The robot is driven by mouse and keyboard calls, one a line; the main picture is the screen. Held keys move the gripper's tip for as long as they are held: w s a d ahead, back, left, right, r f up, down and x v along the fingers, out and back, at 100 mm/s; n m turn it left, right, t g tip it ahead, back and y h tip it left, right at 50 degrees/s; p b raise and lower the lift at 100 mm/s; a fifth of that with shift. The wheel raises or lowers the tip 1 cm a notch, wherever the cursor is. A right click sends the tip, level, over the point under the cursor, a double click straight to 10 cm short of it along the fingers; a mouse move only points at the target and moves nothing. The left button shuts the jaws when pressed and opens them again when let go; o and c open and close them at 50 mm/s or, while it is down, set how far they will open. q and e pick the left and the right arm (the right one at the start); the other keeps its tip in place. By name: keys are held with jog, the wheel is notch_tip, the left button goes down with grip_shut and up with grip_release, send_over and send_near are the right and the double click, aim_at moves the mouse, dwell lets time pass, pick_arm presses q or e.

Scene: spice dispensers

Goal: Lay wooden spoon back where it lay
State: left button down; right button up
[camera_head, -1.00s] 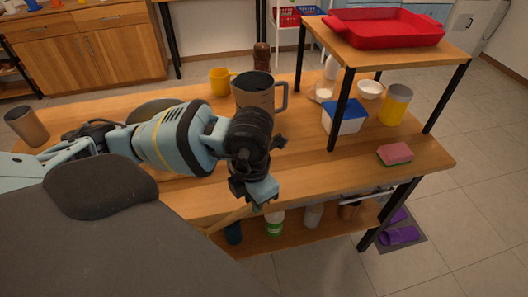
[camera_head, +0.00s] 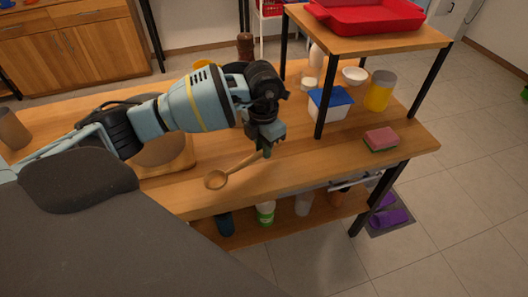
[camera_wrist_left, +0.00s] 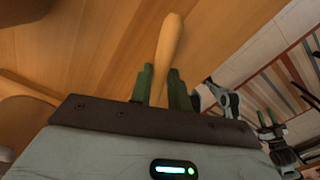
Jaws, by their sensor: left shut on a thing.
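The wooden spoon (camera_head: 238,170) is at the front part of the wooden table (camera_head: 330,160). Its round bowl points to the left, and its handle runs up to the right into my left gripper (camera_head: 267,151). My left gripper is shut on the handle. In the left wrist view, the handle (camera_wrist_left: 168,45) stands out between the two green fingers (camera_wrist_left: 162,87), with the tabletop behind it. I cannot tell whether the spoon touches the table. My right gripper is not seen in the head view.
A sponge (camera_head: 380,139) lies at the right end of the table. A blue-lidded box (camera_head: 330,104) and a yellow jar (camera_head: 379,91) stand under the raised shelf (camera_head: 375,39). A round wooden board (camera_head: 165,158) lies left of the spoon. The tabletop between spoon and sponge is clear.

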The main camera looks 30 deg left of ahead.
pick_arm(q)
jog(key=shift+w+a, duration=0.1)
jog(key=shift+w, duration=0.15)
jog(key=shift+w+f, duration=0.15)
jog(key=shift+f, duration=1.65)
jog(key=shift+f, duration=0.15)
jog(key=c, duration=1.3)
grip_release()
notch_tip(320, 180, up, 12)
jog(key=shift+r+p, duration=0.15)
jog(key=shift+p, duration=0.15)
